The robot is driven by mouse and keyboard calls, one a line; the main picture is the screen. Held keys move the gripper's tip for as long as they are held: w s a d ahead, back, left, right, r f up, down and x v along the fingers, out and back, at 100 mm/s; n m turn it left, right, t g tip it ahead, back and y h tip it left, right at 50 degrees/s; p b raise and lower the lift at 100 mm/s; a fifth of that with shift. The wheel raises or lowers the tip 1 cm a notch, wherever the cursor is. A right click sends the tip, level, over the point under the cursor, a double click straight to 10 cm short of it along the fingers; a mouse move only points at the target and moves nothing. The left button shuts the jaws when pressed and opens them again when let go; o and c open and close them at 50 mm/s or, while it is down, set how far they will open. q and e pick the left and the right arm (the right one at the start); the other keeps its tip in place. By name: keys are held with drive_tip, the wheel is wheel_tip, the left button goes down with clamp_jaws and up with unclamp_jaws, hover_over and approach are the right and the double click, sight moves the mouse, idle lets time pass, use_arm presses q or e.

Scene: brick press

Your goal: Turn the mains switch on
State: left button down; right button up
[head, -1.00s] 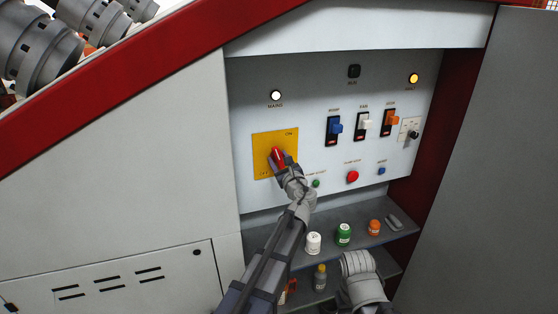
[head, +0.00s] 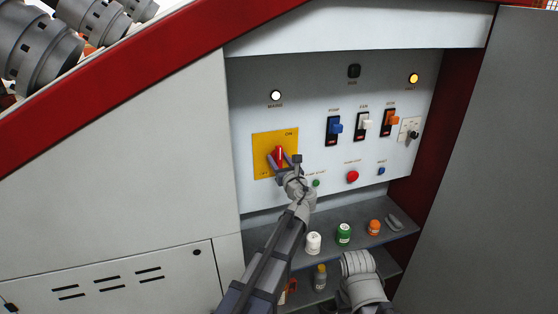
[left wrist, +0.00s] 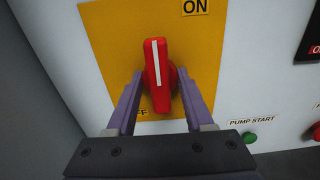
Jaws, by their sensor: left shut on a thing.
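The mains switch is a red handle with a white stripe on a yellow plate (head: 262,142) marked ON at the upper right. In the head view the red handle (head: 280,154) stands about upright. In the left wrist view the handle (left wrist: 155,75) points up, left of the ON label, and part of the OFF label shows at the lower left. My left gripper (head: 284,161) is shut on the handle, one finger on each side; its fingers also show in the left wrist view (left wrist: 160,100). My right gripper is not in view.
A white lamp (head: 276,95) labelled MAINS is above the plate. Blue, white and orange switches (head: 390,118) and a red button (head: 352,176) are to the right. A green button (head: 316,183) is close to my left wrist. A shelf (head: 385,235) with small jars is below.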

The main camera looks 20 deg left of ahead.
use_arm(q)
drive_tip(key=c, duration=0.7)
unclamp_jaws()
drive_tip(key=v, duration=0.8)
drive_tip(key=shift+w, duration=0.1)
